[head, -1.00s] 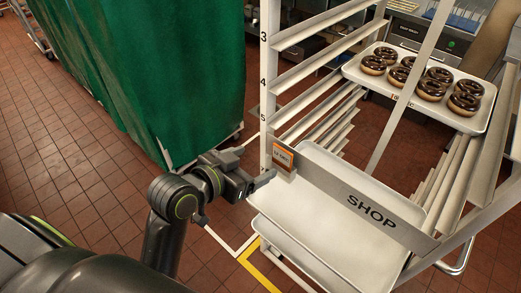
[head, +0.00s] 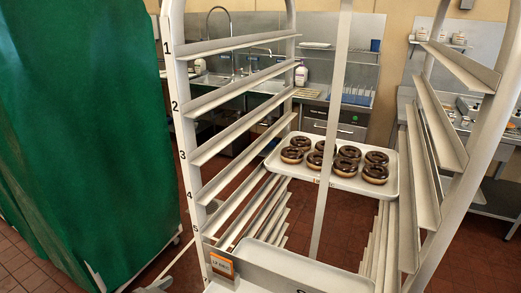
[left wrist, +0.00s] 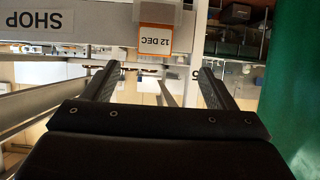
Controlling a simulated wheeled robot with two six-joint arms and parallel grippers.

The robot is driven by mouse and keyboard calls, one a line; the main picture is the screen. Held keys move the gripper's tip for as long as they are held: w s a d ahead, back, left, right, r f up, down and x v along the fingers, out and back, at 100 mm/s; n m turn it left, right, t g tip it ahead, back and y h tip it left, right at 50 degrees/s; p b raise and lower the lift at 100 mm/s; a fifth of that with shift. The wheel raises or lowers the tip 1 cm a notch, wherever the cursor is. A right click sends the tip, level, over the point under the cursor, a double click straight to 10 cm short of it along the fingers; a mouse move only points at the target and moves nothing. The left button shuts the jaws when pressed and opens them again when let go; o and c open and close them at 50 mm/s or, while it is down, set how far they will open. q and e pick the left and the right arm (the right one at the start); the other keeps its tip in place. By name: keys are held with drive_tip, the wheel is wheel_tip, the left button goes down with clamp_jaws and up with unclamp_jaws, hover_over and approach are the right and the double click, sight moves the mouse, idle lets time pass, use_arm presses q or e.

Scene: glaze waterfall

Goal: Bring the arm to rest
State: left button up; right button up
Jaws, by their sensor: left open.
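In the left wrist view my left gripper (left wrist: 160,82) is open, its two dark fingers apart with nothing between them. My right gripper is in neither view.
A white rack (head: 181,120) with numbered rails fills the middle. A white tray (head: 345,184) of several chocolate-glazed doughnuts (head: 347,151) sits in it. A green cover (head: 85,130) stands at the left. Sinks and counters line the back.

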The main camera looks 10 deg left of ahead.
use_arm(q)
drive_tip(key=s+a+f+n+g+y, duration=0.2)
drive_tip(key=s+a+f+g+y, duration=0.15)
drive_tip(key=s+a+f, duration=0.4)
drive_tip(key=s+a+f+n+g+y, duration=0.25)
drive_tip(key=s+a+f+g, duration=0.2)
drive_tip(key=s+f, duration=0.55)
wheel_tip(320, 180, down, 23)
drive_tip(key=g+b, duration=0.2)
drive_tip(key=s+d+f+g+h+b, duration=0.1)
drive_tip(key=s+f+b, duration=0.1)
drive_tip(key=s+f, duration=1.3)
wheel_tip(320, 180, down, 4)
drive_tip(key=shift+s, duration=0.35)
